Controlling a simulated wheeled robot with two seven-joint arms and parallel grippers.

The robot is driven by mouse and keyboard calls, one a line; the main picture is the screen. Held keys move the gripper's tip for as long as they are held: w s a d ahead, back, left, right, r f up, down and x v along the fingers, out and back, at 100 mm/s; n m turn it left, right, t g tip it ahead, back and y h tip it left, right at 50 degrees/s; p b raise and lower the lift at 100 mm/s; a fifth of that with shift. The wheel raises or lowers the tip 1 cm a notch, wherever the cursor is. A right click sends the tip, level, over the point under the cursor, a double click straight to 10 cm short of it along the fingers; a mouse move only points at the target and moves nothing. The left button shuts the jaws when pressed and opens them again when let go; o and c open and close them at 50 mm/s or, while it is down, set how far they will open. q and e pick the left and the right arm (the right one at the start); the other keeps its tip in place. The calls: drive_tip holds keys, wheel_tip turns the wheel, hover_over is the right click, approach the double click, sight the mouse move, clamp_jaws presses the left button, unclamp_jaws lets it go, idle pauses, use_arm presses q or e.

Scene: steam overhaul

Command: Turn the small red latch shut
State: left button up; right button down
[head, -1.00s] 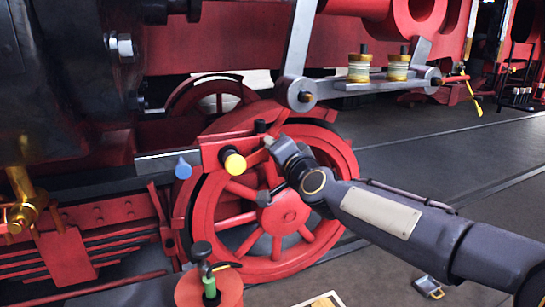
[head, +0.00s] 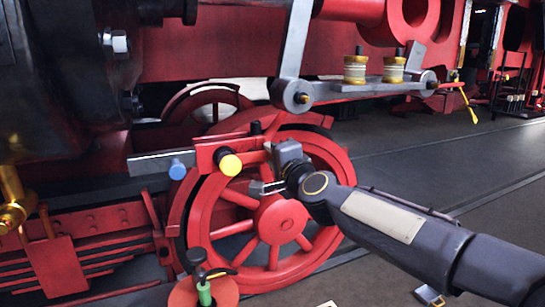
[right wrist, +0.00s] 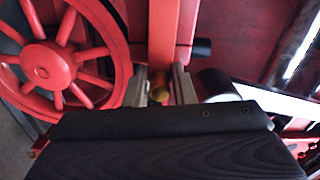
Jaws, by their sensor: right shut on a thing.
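The small red latch (head: 238,146) is a red bar at the front of the wheel, with a yellow knob (head: 230,164) on its near side. My right gripper (head: 268,168) reaches it from the right. In the right wrist view a red bar (right wrist: 164,32) runs down to my right gripper (right wrist: 161,90), whose two fingers are close on either side of a small yellowish piece (right wrist: 158,82) at its end. The gripper is shut on it; the exact contact is partly hidden. My left gripper is not in view.
A red spoked wheel (head: 285,222) stands just behind. A blue knob (head: 178,170) sits on a grey bar (head: 146,164) to the left. A grey linkage (head: 293,60) hangs above. A green-necked item (head: 204,290) stands below.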

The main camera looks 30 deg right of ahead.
drive_tip(key=shift+a+f, duration=0.1)
drive_tip(key=shift+f, duration=0.25)
drive_tip(key=c, duration=1.4)
unclamp_jaws()
drive_tip(key=shift+o, duration=0.2)
drive_tip(key=shift+r, duration=0.15)
drive_tip(key=s, duration=0.7)
drive_tip(key=shift+s+a+p, duration=0.2)
drive_tip(key=shift+s+p, duration=0.15)
drive_tip(key=shift+s, duration=0.05)
